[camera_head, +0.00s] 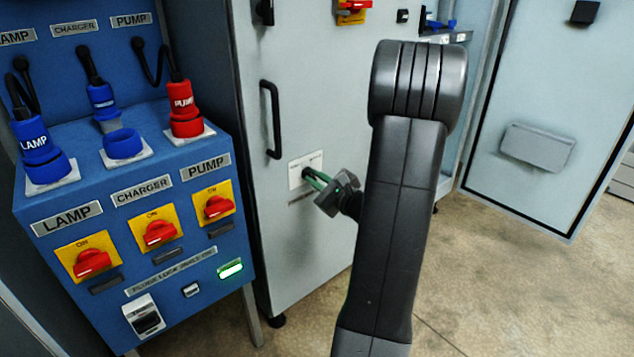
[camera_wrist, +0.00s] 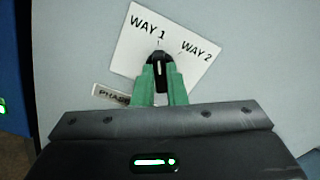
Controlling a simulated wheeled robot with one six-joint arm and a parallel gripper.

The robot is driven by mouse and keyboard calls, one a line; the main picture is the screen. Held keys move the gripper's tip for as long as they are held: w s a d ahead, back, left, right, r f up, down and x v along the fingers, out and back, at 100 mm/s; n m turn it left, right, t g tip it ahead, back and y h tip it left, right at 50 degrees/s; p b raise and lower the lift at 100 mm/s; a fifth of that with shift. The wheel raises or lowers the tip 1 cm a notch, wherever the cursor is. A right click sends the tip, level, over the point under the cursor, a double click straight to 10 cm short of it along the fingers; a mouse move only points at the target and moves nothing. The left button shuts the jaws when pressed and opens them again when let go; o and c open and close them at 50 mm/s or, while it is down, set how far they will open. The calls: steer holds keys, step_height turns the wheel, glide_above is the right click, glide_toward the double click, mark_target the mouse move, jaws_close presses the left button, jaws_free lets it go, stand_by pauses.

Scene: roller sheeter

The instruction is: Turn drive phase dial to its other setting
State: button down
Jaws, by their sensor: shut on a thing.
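The drive phase dial is a black knob (camera_wrist: 159,68) with a white pointer line, on a white plate (camera_wrist: 128,50) marked WAY 1 and WAY 2. In the wrist view the pointer stands close to the WAY 1 mark. My gripper (camera_wrist: 160,75) has green fingers, one on each side of the knob, and is shut on it. In the head view my gripper (camera_head: 312,177) reaches the plate (camera_head: 300,166) on the grey cabinet door; its fingers hide most of the knob there. A label below the plate reads PHASE, partly hidden by my gripper.
The grey cabinet door has a black handle (camera_head: 271,120) left of the plate. A blue panel (camera_head: 130,262) with LAMP, CHARGER and PUMP plugs and red switches stands at left. An open grey door (camera_head: 540,110) stands at right. The floor (camera_head: 500,290) at right is clear.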

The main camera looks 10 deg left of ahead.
steer(key=c, duration=1.5)
jaws_free()
steer(key=shift+o, duration=0.2)
steer(key=p+v, duration=0.2)
steer(key=v, duration=1.1)
steer(key=shift+s+d, duration=0.25)
steer(key=shift+d, duration=0.05)
steer(key=b+x, duration=0.2)
steer(key=x, duration=1.1)
steer(key=shift+w+a, duration=0.2)
steer(key=shift+a, duration=0.1)
